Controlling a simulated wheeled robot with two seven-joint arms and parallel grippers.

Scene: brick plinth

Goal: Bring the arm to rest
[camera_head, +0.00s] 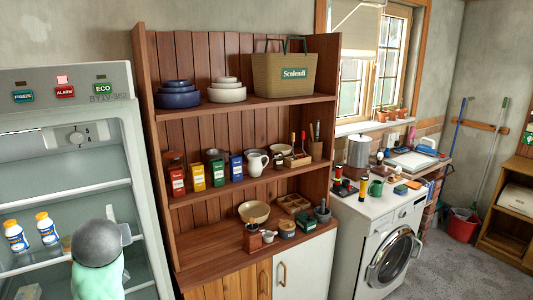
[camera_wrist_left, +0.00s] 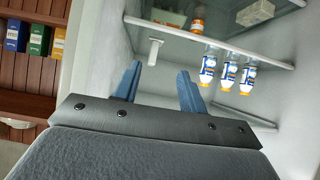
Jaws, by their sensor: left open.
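My left gripper (camera_wrist_left: 160,72) shows in the left wrist view with its two blue fingers spread apart. Nothing is between them. It points toward the inside of the open fridge (camera_wrist_left: 280,120), with a pale fridge wall behind the fingers. In the head view a rounded grey and mint-green part of my left arm stands before the fridge (camera_head: 85,183) at the lower left; the fingers cannot be made out there. My right gripper is not in view.
White bottles with orange caps (camera_head: 46,228) stand on a fridge shelf; they look upside down in the wrist view (camera_wrist_left: 208,68). A wooden shelf unit (camera_head: 240,190) with tins and bowls stands right of the fridge. A washing machine (camera_head: 392,250) stands farther right, beside open floor.

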